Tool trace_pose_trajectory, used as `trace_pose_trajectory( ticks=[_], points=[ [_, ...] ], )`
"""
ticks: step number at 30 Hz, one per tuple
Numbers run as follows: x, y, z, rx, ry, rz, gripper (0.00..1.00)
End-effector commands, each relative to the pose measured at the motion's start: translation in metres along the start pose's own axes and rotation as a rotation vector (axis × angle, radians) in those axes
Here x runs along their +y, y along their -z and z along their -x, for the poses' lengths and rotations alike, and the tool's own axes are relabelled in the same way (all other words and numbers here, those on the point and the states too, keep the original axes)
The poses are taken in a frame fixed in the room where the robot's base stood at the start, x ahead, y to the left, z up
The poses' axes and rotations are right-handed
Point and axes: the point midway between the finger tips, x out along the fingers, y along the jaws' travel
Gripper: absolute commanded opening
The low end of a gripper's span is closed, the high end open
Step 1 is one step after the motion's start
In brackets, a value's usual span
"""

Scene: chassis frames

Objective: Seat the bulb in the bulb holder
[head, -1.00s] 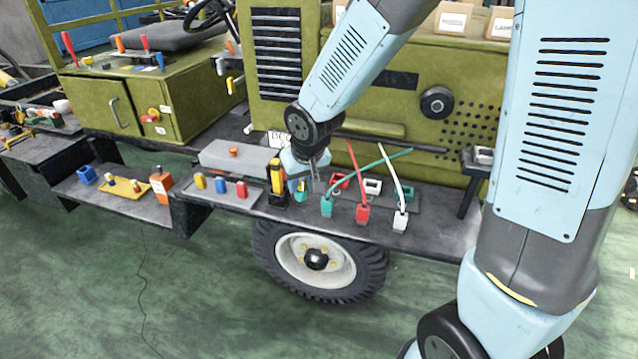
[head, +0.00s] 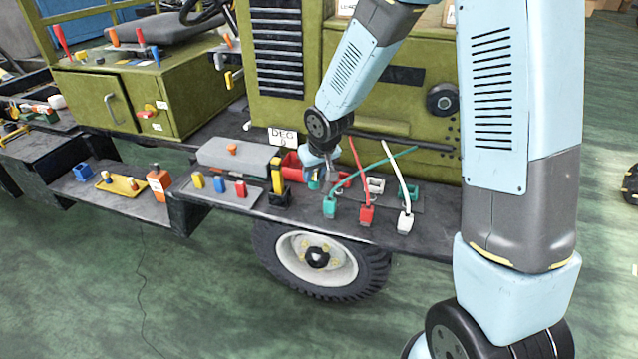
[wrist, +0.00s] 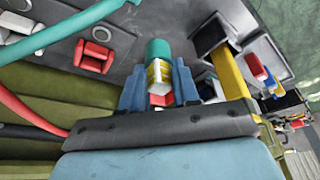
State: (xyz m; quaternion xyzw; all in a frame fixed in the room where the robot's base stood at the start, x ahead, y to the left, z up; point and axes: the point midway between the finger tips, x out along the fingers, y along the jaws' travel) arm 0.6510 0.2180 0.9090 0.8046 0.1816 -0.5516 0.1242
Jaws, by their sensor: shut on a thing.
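My gripper (wrist: 158,86) shows in the wrist view with its blue fingers on either side of a teal cylinder (wrist: 158,49). The cylinder has yellow and white bands at its near end, and a bit of red shows below it. I take it to be the bulb, but cannot be sure. In the head view my gripper (head: 318,176) is low over the dark shelf, with a patch of teal by its fingertips. I cannot tell the cylinder's lower end from what lies behind it. I cannot pick out the bulb holder for certain; the gripper may hide it.
A black block with a yellow bar (head: 278,178) stands just left of my gripper. Teal (head: 330,207), red (head: 366,215) and white (head: 405,222) cabled plugs stand along the shelf (head: 435,235) edge. A red socket (wrist: 94,57) lies left of the fingers.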

Motion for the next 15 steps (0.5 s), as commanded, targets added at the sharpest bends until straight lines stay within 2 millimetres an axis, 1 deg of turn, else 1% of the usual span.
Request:
trace_pose_trajectory(
  ticks=[1,3,11,15],
  points=[
    [0.003,0.001,-0.007,-0.002,0.000,0.000,0.01],
    [0.007,0.003,-0.014,-0.001,-0.001,0.000,0.01],
    [0.012,0.005,-0.025,-0.001,0.000,0.000,0.01],
    [0.013,0.000,-0.040,-0.003,0.000,0.002,0.01]
  ],
)
